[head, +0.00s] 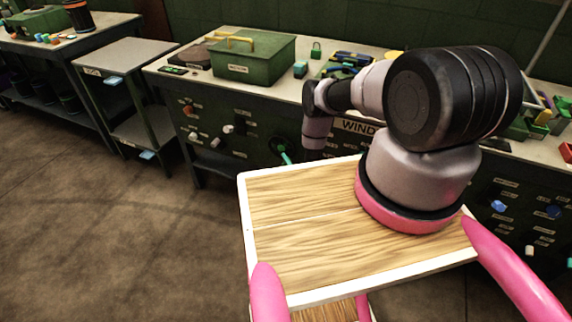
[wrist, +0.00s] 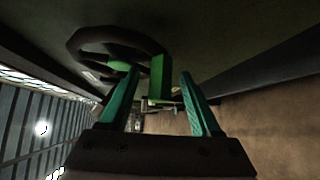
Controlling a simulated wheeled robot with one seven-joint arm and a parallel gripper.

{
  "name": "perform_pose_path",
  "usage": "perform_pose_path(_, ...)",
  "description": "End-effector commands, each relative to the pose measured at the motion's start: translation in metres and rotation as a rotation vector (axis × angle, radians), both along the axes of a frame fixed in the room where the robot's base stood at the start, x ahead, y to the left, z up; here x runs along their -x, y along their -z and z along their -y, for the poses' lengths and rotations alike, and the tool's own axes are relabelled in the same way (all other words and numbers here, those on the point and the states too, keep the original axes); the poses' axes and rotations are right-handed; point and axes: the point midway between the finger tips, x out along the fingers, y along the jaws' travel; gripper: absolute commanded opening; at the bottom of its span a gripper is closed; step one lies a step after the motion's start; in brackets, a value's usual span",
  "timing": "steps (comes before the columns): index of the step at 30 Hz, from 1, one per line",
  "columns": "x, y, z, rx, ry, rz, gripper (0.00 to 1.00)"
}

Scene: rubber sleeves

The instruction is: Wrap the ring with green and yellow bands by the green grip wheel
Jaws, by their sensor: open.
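The grip wheel is in the wrist view, with a dark round rim (wrist: 85,38) and green parts at its middle. Its upright green grip (wrist: 160,80) stands between the two teal fingers of my gripper (wrist: 159,74). The fingers are open, with a gap visible beside the grip. In the head view, my arm reaches to the front of the bench, and a small green-teal shape (head: 285,156) shows there below a dark curve. Finger and grip cannot be told apart at that size. I cannot make out a ring with green and yellow bands in either view.
The bench (head: 165,68) has a front panel with several knobs and labels. On its top stand a green box with a yellow handle (head: 252,62), a small green padlock-like piece (head: 316,50) and coloured parts. A grey side table (head: 125,52) stands left. The brown floor (head: 110,220) is clear.

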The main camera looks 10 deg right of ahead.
Motion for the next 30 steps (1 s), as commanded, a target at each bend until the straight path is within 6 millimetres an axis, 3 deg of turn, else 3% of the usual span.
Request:
perform_pose_path(5,0.0001,0.0000,-0.0002,0.000,0.000,0.000,0.64)
perform_pose_path(10,0.0003,0.0000,-0.0002,0.000,-0.001,0.000,0.00)
perform_pose_path(30,0.0010,0.0004,-0.0001,0.001,-0.001,-0.001,0.00)
